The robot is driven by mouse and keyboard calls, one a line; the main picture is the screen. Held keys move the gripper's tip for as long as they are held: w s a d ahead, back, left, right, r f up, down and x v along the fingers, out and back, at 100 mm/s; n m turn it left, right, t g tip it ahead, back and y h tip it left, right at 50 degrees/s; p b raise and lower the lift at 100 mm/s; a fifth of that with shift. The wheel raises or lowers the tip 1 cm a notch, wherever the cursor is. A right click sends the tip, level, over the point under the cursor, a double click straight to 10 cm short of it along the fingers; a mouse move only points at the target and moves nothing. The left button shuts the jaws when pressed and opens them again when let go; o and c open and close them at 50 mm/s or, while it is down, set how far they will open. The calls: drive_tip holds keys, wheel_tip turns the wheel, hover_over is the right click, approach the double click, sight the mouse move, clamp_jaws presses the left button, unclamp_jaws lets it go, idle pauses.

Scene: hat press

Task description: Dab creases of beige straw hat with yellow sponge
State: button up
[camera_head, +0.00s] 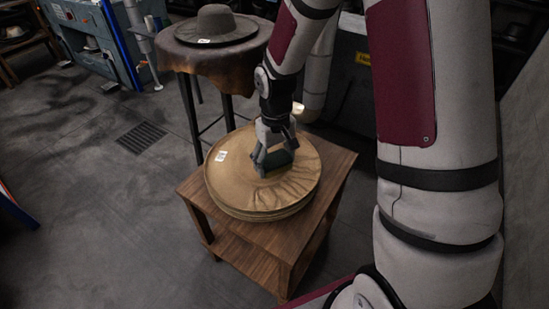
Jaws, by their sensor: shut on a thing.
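The beige straw hat (233,188) is a wide, round, tan shape lying flat on a small wooden table. Creases fan out over its right and front parts, and a white tag lies at its left. My gripper (276,157) points down over the middle of the hat, shut on a dark green block (280,158). No yellow shows on this block, so I cannot tell whether it is the sponge. The block is at or just above the hat's surface; I cannot tell if they touch. My fingers hide part of it.
The wooden table (328,168) has bare corners and a lower shelf. Behind it, a dark hat (215,24) sits on a cloth-covered stand (205,60). A blue-grey machine (85,35) stands at the back left. The grey floor at left is clear around a drain grate (142,137).

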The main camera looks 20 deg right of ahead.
sight(275, 198)
wheel_tip(275, 198, down, 4)
drive_tip(key=b, duration=0.3)
drive_tip(key=shift+r, duration=0.25)
drive_tip(key=shift+s+f+b, duration=0.15)
drive_tip(key=shift+f+b, duration=0.4)
drive_tip(key=shift+b, duration=0.35)
drive_tip(key=shift+f+b, duration=3.1)
drive_tip(key=shift+f, duration=0.65)
drive_tip(key=shift+f+b, duration=0.35)
drive_tip(key=shift+f, duration=0.25)
wheel_tip(275, 198, up, 14)
drive_tip(key=p, duration=1.1)
drive_tip(key=shift+r+p, duration=0.1)
drive_tip(key=shift+p, duration=0.2)
drive_tip(key=r+p, duration=0.1)
drive_tip(key=p, duration=0.3)
drive_tip(key=shift+s, duration=0.1)
drive_tip(key=shift+p, duration=0.6)
